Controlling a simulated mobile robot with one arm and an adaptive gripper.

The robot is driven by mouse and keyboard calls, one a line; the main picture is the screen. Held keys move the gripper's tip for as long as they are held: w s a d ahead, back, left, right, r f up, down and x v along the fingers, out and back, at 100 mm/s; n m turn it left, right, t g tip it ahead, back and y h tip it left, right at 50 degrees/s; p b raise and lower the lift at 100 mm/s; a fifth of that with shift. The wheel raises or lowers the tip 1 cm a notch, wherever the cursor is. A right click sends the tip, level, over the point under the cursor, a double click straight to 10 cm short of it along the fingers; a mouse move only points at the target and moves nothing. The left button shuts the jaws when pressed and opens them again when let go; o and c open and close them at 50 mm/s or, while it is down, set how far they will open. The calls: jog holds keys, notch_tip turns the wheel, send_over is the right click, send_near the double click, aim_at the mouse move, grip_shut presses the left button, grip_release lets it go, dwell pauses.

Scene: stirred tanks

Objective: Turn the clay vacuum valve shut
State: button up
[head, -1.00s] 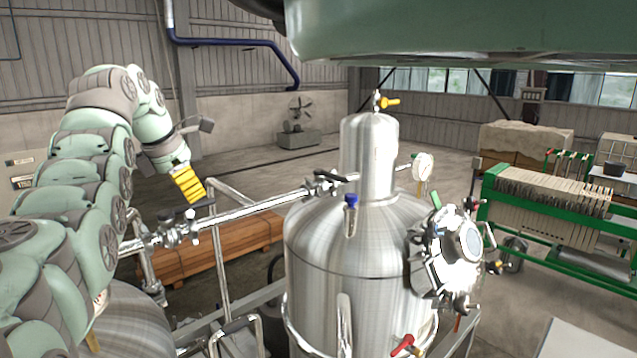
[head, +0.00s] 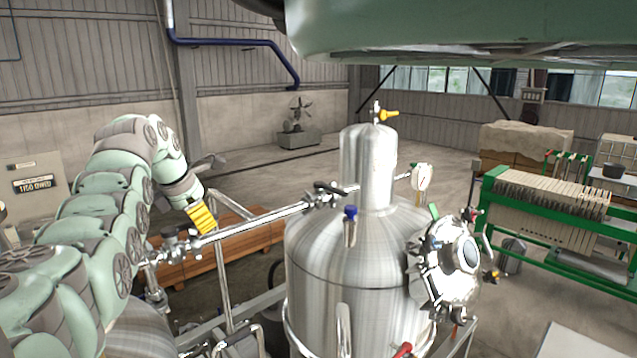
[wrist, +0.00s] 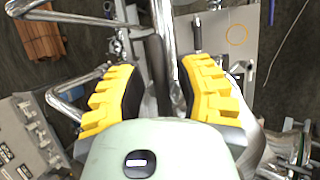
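My gripper (head: 203,219) is at the left in the head view, by the long steel pipe (head: 265,220) that runs to the steel tank (head: 350,270). In the wrist view its yellow fingers (wrist: 157,95) are apart, with the pipe (wrist: 166,40) showing between them. I see no contact with it. A valve with a dark handle (head: 326,187) sits on the pipe near the tank neck. Another fitting with grey-black handles (head: 178,241) sits left of my gripper. No label marks the clay vacuum valve, so I cannot tell which it is.
A blue-handled valve (head: 350,213) and a gauge (head: 422,179) are on the tank. A yellow-handled valve (head: 386,114) tops its neck. A metal rail (head: 222,270) stands below the pipe. Timber (head: 190,266) lies behind it. A green-framed filter press (head: 550,210) stands at right.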

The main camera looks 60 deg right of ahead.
grip_shut()
dwell(0.3)
